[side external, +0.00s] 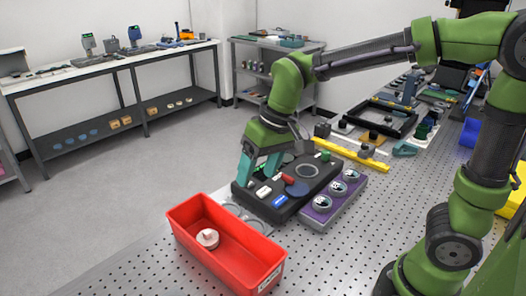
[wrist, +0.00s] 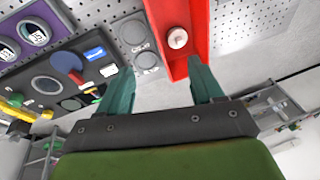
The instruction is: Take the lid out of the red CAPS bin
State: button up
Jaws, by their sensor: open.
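The red bin (side external: 203,262) stands on the perforated table at the front of the side view. The lid (side external: 208,237), a small pale round piece with a raised knob, lies inside it toward the left end. In the wrist view the lid (wrist: 177,39) sits in the red bin (wrist: 201,30), beyond my fingertips. My gripper (side external: 257,178) has its teal fingers pointing down over the dark instrument's back left part, behind the bin. In the wrist view my gripper (wrist: 161,70) is open with nothing between its fingers. It is apart from the lid.
The dark instrument (side external: 262,208), with a red handle (side external: 288,177) and blue label, lies behind the bin. A purple panel with round gauges (side external: 323,203) adjoins it. Flat rings (side external: 232,209) lie between instrument and bin. The perforated table right of the bin (side external: 345,255) is clear.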

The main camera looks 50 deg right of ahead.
aim_at(207, 232)
jog(key=w+a+f+n+g+h, duration=0.1)
jog(key=w+a+f+g+h, duration=0.2)
jog(key=w+a, duration=0.65)
jog(key=shift+y, duration=0.5)
jog(key=f, duration=0.6)
jog(key=d+f, duration=0.1)
jog(key=f, duration=0.4)
jog(key=w+d+f, duration=0.1)
jog(key=f, duration=0.5)
jog(key=shift+w+f, duration=0.1)
jog(key=shift+f, duration=0.25)
jog(key=shift+c, duration=0.3)
jog(key=c, duration=0.6)
